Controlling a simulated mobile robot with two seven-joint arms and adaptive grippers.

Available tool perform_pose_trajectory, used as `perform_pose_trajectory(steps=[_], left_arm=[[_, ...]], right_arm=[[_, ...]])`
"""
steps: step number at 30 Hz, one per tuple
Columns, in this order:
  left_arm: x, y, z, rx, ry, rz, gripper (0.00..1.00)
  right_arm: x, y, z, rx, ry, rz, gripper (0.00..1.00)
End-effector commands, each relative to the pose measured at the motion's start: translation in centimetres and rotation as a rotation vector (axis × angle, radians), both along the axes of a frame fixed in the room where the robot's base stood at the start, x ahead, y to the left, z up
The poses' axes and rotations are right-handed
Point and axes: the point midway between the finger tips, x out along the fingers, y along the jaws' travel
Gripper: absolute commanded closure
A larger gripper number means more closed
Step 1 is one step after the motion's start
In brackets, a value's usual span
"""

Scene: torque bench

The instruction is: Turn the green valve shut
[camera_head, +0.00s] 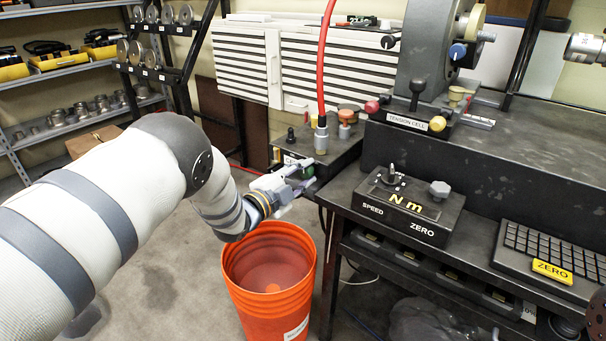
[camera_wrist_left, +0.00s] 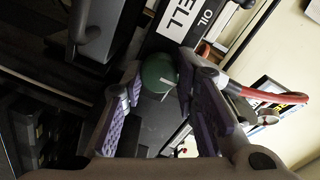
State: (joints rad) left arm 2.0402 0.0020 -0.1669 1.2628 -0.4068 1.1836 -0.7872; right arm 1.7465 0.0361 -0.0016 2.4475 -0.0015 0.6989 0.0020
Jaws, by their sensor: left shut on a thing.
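The green valve (camera_head: 308,171) is a small round knob on the front of the dark control box at the bench's left end. In the left wrist view, the green valve (camera_wrist_left: 158,72) shows as a round green face with a pale line on it. My left gripper (camera_head: 299,180) reaches the valve from the front left, above the orange bucket. In the wrist view, the left gripper (camera_wrist_left: 157,84) has its purple-padded fingers on both sides of the knob, shut on it. The fingers hide part of the knob's sides.
The orange bucket (camera_head: 235,290) stands on the floor below my left forearm. A red hose (camera_head: 322,65) rises from the control box (camera_head: 338,150). The speed box (camera_head: 410,208) and keyboard (camera_head: 550,250) lie right of the valve. Shelves (camera_head: 60,75) stand at the far left.

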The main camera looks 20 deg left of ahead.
Motion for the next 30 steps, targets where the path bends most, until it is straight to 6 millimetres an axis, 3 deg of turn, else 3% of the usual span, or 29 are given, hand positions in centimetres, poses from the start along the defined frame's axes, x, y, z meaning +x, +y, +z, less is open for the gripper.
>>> perform_pose_trajectory(steps=[11,12,14,24,26,30], left_arm=[[0.0,0.1,-0.2,0.004,0.003,0.002,1.0],[0.0,0.1,-0.2,0.004,0.003,0.002,0.66],[0.0,0.1,-0.2,0.004,0.002,0.003,0.52],[-0.3,0.2,-0.1,0.003,0.002,0.002,0.52],[-1.1,0.5,-0.1,0.003,0.003,0.002,0.52],[-4.4,1.7,0.0,0.003,0.005,0.004,0.52]], right_arm=[[0.0,0.0,0.0,0.0,0.0,0.0,0.59],[0.0,0.0,0.0,0.0,0.0,0.0,0.59],[0.0,0.0,0.0,0.0,0.0,0.0,0.59],[0.0,0.0,0.0,0.0,0.0,0.0,0.59],[0.0,0.0,0.0,0.0,0.0,0.0,0.59],[0.0,0.0,0.0,0.0,0.0,0.0,0.59]])
